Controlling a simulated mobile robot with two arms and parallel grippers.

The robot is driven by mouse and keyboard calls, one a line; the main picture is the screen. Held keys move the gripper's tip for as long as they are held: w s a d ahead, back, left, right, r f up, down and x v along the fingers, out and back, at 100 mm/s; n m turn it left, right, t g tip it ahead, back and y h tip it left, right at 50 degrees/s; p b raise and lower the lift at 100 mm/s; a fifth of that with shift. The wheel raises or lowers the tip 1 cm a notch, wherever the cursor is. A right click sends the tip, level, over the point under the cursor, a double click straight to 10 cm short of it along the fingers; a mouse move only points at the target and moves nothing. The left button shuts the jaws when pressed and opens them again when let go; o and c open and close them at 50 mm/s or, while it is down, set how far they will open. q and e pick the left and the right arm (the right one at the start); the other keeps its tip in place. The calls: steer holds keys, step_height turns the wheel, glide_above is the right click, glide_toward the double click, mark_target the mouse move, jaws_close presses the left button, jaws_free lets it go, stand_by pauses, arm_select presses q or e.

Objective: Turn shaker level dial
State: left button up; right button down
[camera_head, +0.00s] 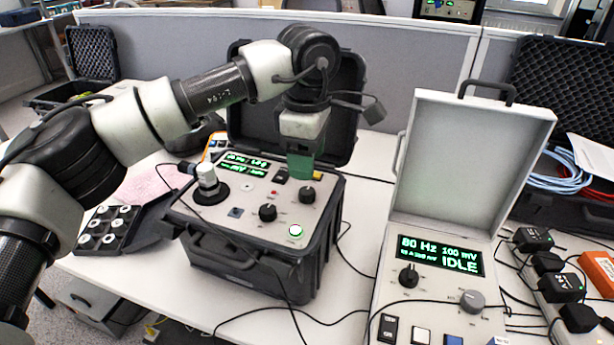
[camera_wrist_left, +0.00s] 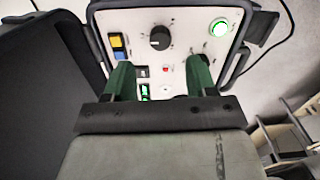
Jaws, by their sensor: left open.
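The shaker unit's light panel (camera_head: 240,205) is set in a black case in the head view. It carries two black dials, a front one (camera_head: 268,212) and a right rear one (camera_head: 307,195); I cannot read their labels. My left gripper (camera_head: 300,168) points down over the panel's rear, near the right rear dial. In the left wrist view the green fingers (camera_wrist_left: 160,78) are open with nothing held between them. One black dial (camera_wrist_left: 160,38) shows beyond the gap between the tips, apart from them. The other dial is mostly hidden by the right-hand finger. My right gripper is not in view.
A green-lit button (camera_head: 295,231) and a small cylindrical shaker (camera_head: 207,182) are on the panel. The raised black lid (camera_head: 345,100) stands behind. A grey case (camera_head: 470,150) with an IDLE screen (camera_head: 440,255) and its own dials is at right. Loose cables cross the table.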

mark_target(308, 190)
arm_select(q)
steer(key=shift+r, duration=2.1)
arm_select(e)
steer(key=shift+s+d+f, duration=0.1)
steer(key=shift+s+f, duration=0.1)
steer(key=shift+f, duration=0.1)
